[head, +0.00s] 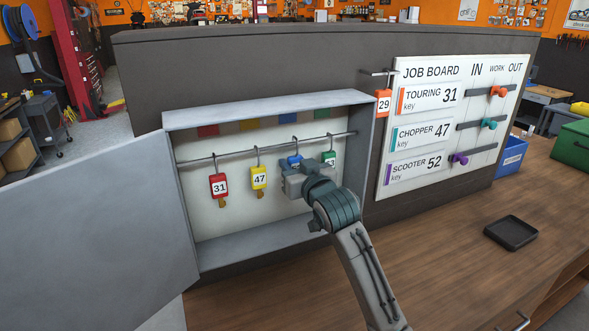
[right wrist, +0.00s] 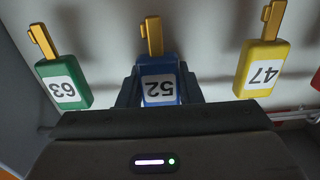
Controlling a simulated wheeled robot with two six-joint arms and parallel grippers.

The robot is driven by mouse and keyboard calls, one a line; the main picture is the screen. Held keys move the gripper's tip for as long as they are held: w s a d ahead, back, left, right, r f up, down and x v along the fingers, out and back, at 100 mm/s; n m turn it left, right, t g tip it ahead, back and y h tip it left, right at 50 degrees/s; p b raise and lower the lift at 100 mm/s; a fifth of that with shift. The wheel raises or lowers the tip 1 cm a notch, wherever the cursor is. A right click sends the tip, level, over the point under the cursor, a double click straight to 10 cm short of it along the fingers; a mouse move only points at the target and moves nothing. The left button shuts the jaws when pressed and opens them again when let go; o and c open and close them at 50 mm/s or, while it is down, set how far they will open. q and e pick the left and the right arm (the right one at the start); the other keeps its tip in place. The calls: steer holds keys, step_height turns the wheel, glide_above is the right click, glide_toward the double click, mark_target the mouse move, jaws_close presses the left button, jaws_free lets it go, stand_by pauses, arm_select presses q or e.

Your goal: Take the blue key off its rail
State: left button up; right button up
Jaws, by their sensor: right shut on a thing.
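The blue key (head: 294,161) hangs from the rail (head: 228,155) inside the open key cabinet, between the yellow and green keys. Its tag reads 52 in the right wrist view (right wrist: 160,88), where it appears upside down. My right gripper (head: 293,180) is at the blue key, and its fingers (right wrist: 158,92) are shut on the two sides of the tag. The gripper hides the lower part of the key in the head view. The top of its hook is at the rail; I cannot tell if it still bears on it. My left gripper is out of view.
The red key 31 (head: 219,186), yellow key 47 (head: 259,177) and green key (head: 329,158) hang on the same rail. The cabinet door (head: 95,235) stands open at left. An orange key 29 (head: 383,103) hangs beside the job board (head: 428,150). A black tray (head: 511,233) lies on the counter.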

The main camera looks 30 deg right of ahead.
steer(key=shift+r, duration=0.35)
steer(key=s+a+p, duration=0.1)
steer(key=s+p, duration=0.7)
steer(key=s, duration=1)
steer(key=shift+r+p, duration=0.4)
steer(key=shift+f, duration=0.1)
